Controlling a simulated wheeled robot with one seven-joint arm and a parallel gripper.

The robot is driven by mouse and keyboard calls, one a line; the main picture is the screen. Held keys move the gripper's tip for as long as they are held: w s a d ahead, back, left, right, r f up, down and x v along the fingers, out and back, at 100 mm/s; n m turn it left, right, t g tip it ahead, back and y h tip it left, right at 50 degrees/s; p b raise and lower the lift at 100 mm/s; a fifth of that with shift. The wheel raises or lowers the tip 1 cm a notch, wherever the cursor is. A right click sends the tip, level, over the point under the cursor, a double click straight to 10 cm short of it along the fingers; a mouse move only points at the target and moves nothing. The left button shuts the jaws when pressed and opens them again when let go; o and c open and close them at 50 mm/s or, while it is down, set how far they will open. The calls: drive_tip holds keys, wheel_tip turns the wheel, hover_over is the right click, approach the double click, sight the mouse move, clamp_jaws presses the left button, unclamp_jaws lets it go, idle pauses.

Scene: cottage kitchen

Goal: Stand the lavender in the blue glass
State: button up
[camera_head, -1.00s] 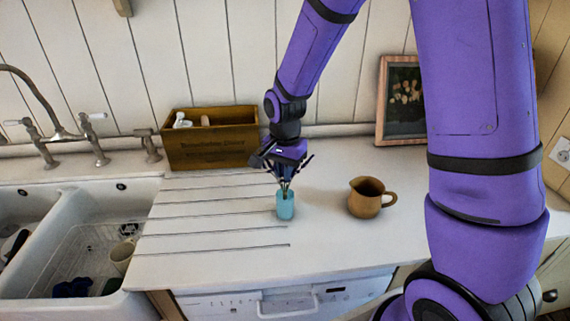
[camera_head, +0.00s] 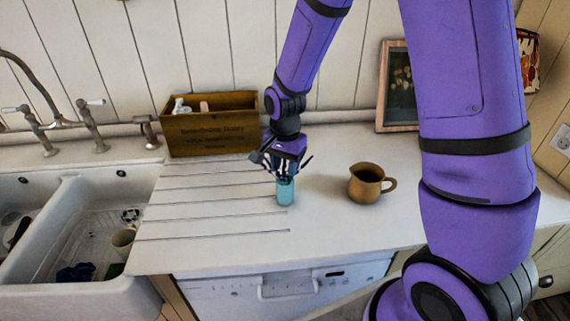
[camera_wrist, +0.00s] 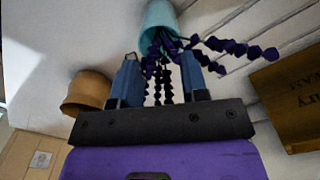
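The lavender (camera_wrist: 163,62) is a bunch of dark purple flower stalks. Its stem end goes into the mouth of the blue glass (camera_head: 285,192), which stands upright on the white counter. In the wrist view the glass (camera_wrist: 158,16) lies just beyond my fingertips. My gripper (camera_head: 284,172) is right above the glass, pointing down. Its two blue fingers (camera_wrist: 160,70) stand either side of the stalks and appear shut on them. Flower heads fan out around the fingers, several to the right in the wrist view. The stem ends inside the glass are hidden.
A brown jug (camera_head: 364,186) stands right of the glass. A wooden box (camera_head: 212,128) stands behind left, and a framed picture (camera_head: 397,84) leans at the back wall. The sink (camera_head: 80,215) is at the left. The grooved counter (camera_head: 210,240) in front is clear.

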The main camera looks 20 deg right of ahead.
wheel_tip(320, 180, up, 11)
drive_tip(key=shift+f, duration=0.1)
idle(0.7)
idle(1.0)
drive_tip(key=s+d+r+n+t, duration=0.2)
drive_tip(key=s+r+n, duration=0.3)
drive_tip(key=s+r, duration=0.3)
drive_tip(key=s+d+r+n+t, duration=0.3)
drive_tip(key=s+d+r+n, duration=0.2)
drive_tip(key=s, duration=1)
wheel_tip(320, 180, up, 4)
drive_tip(key=shift+s+f, duration=0.15)
drive_tip(key=shift+s, duration=0.1)
drive_tip(key=shift+d, duration=0.1)
